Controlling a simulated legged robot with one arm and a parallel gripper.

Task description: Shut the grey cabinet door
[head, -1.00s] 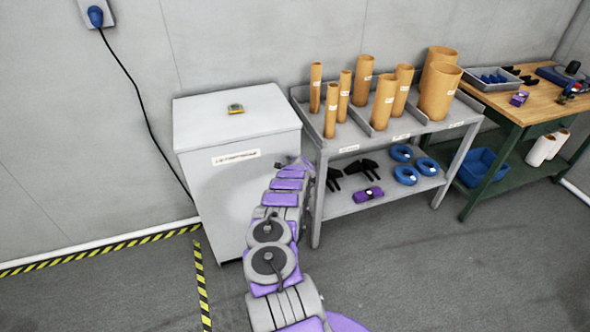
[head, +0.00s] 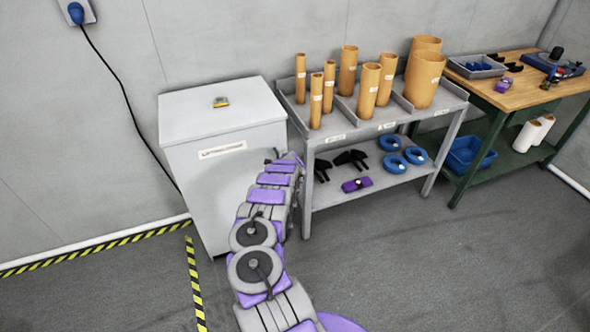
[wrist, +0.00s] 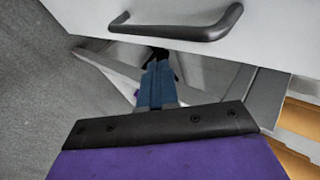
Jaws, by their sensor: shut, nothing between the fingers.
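The grey cabinet (head: 205,190) stands against the wall at left in the head view, with a label high on its front. My arm covers the right part of that front, so I cannot tell there how far the door stands open. In the wrist view the pale door panel (wrist: 270,45) crosses the top, with its black bar handle (wrist: 185,31). My gripper (wrist: 160,58) is shut and empty, its blue fingers pointing just below the handle in the picture. I cannot tell whether it touches the door. In the head view the fingertips are hidden.
A grey shelf unit (head: 345,133) with cardboard tubes stands close to the cabinet's right. A workbench (head: 520,92) is farther right. A black cable (head: 125,110) hangs down the wall at left. Open floor (head: 430,270) lies in front of the shelves.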

